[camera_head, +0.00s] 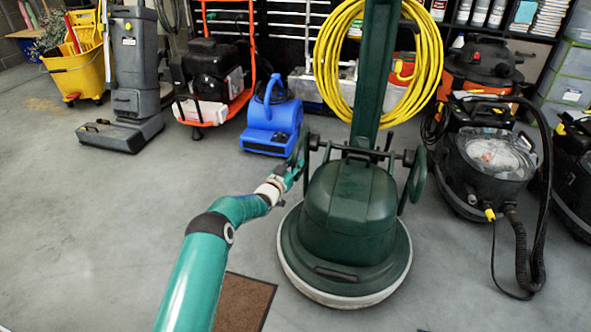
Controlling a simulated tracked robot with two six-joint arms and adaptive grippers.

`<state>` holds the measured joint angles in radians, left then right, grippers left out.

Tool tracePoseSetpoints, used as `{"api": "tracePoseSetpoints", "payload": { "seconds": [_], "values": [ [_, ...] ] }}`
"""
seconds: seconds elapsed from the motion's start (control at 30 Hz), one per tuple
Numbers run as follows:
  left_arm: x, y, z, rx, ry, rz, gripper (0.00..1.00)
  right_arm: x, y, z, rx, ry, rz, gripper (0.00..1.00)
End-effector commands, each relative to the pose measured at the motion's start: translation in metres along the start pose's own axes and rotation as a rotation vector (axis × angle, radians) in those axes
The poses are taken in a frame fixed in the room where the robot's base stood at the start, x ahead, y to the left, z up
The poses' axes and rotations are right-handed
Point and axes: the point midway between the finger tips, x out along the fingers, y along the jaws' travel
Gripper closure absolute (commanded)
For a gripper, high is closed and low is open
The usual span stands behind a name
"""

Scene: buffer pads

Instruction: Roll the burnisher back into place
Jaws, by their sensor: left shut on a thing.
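The burnisher (345,215) is a dark green floor machine with a round base and a pale lower rim. It stands on the grey floor right of centre. Its green column (372,70) rises out of the top of the view, with a yellow cable coil (328,55) hung around it. My left arm reaches in from the bottom left. My left gripper (296,165) is shut on the burnisher at its left side, by the left wheel or bracket; the fingers are small and partly merge with the green parts. My right gripper is not in view.
A blue air mover (271,122) stands close behind the burnisher's left side. A black vacuum (485,165) with a hose stands to the right. A brown mat (243,302) lies in front. A grey machine and yellow bucket (76,75) stand back left. The left floor is clear.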

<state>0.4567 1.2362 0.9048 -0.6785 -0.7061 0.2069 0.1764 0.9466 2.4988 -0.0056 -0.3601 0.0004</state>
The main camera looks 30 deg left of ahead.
Motion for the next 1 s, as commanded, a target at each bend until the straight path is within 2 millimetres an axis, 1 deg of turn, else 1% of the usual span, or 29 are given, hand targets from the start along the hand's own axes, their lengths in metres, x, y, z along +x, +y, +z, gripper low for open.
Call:
{"api": "tracePoseSetpoints", "payload": {
  "seconds": [0.03, 0.3, 0.33, 0.47, 0.83, 1.0],
  "values": [
    [0.0005, 0.0042, 0.0036, 0.001, -0.008, 0.007, 1.0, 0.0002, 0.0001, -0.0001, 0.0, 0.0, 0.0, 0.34],
    [0.0001, 0.0034, 0.0038, 0.0, -0.008, 0.005, 1.0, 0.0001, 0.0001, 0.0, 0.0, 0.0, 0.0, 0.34],
    [0.0001, 0.0033, 0.0038, 0.0, -0.008, 0.005, 0.72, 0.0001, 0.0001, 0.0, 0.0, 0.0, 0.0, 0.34],
    [-0.0001, 0.0019, 0.003, 0.0, -0.006, 0.003, 0.51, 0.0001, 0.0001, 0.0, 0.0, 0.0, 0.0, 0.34],
    [-0.0013, -0.0007, 0.0012, -0.001, -0.003, -0.001, 0.51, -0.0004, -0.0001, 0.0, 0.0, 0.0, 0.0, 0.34],
    [-0.0084, -0.0012, 0.0008, 0.0, -0.003, 0.0, 0.51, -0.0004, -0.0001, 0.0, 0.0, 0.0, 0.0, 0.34]
  ]
}}
